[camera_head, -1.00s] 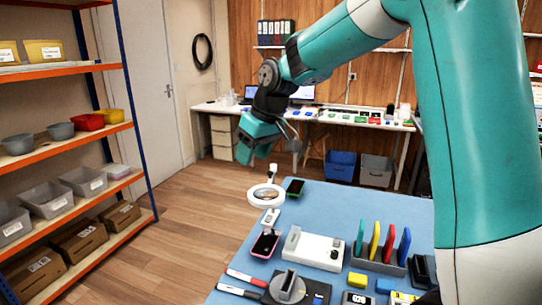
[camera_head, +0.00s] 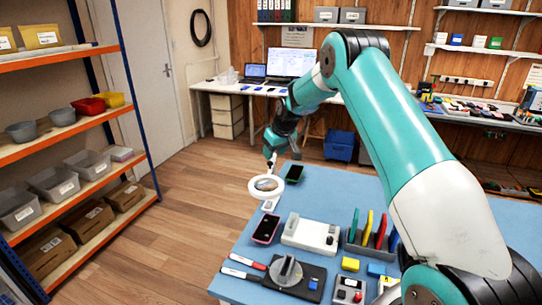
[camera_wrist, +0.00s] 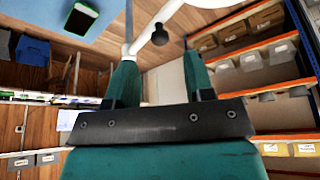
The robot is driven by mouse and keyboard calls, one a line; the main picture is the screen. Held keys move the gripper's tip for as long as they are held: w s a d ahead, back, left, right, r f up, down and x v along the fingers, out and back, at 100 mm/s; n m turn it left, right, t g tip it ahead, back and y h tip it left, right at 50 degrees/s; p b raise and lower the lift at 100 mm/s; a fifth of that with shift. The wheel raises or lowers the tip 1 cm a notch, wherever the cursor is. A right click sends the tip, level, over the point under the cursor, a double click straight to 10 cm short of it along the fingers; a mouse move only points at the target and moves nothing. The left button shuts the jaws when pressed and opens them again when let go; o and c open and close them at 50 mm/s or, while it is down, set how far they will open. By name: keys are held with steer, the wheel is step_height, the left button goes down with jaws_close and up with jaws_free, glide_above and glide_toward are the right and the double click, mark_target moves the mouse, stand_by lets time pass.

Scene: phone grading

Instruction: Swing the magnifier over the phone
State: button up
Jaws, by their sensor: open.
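The magnifier (camera_head: 267,187) is a white ring with a lens, standing over the far left part of the blue table; a small white base (camera_head: 270,204) shows below it. In the wrist view its white arm (camera_wrist: 168,14) and a black knob (camera_wrist: 160,36) show beyond the fingers. A pink-edged phone (camera_head: 266,229) lies on the table, nearer than the ring and not beneath it in the picture. A second, green-edged phone (camera_head: 294,173) lies behind and right of the ring. My gripper (camera_head: 271,148) is open, above and behind the ring, with its fingers (camera_wrist: 160,78) apart and nothing clearly between them.
A white box (camera_head: 310,235), a rack of coloured cards (camera_head: 370,232) and a black tool plate (camera_head: 292,276) stand on the blue table. Storage shelves (camera_head: 75,135) are at left. A desk with screens (camera_head: 290,63) is at the back. Open floor lies left of the table.

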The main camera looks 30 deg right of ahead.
mark_target(272, 163)
steer(key=shift+p+x, duration=0.55)
steer(key=shift+x, duration=1.85)
jaws_close()
